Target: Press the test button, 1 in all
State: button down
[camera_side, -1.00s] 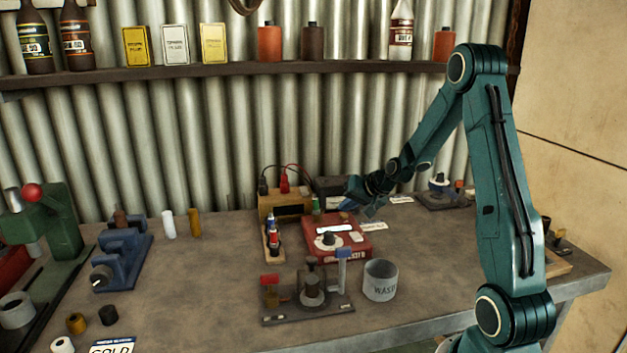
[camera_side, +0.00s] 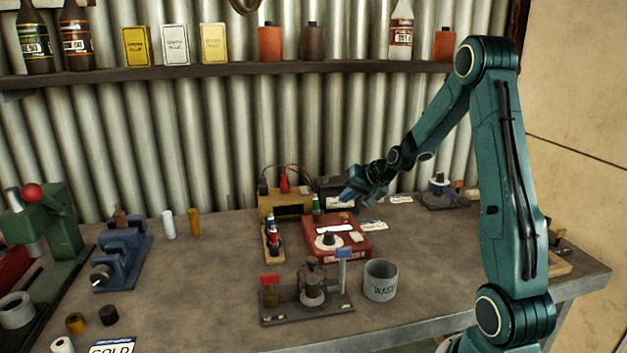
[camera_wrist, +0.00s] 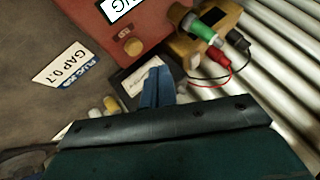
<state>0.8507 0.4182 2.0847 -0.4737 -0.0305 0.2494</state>
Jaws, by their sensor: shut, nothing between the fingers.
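The red box (camera_side: 311,241) stands mid-bench in the side view, with a white label and a dial with a dark knob on top. In the wrist view, a corner of the red box (camera_wrist: 152,14) carries a small round tan button (camera_wrist: 132,46) beside a small label. Whether this is the test button I cannot tell for sure. My gripper (camera_side: 347,196) is above the box's far right side in the side view. Its blue fingers (camera_wrist: 158,86) are together and empty in the wrist view, apart from the button in the picture.
A tan box (camera_side: 287,205) with red and black leads stands behind the red box. A dark box (camera_wrist: 133,82) is close to my fingers. A GAP 0.7 card (camera_wrist: 66,66) lies on the bench. A grey waste cup (camera_side: 380,281) and a dark fixture (camera_side: 312,298) stand in front.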

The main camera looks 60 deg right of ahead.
aim_at(347, 218)
jog(key=shift+r, duration=1.55)
jog(key=s+a+r+n+g+y, duration=0.1)
jog(key=s+a+r+n, duration=0.3)
jog(key=a, duration=0.6)
jog(key=s+a+r+n+g, duration=0.1)
jog(key=s+a+r+n, duration=0.3)
jog(key=a, duration=0.6)
jog(key=s+a+r+n, duration=0.1)
jog(key=s+a, duration=0.3)
jog(key=s, duration=0.4)
jog(key=s+a+n+g, duration=0.1)
jog(key=s+a, duration=0.4)
jog(key=s, duration=0.2)
jog(key=shift+s+r+n, duration=0.35)
jog(key=shift+r+n, duration=0.05)
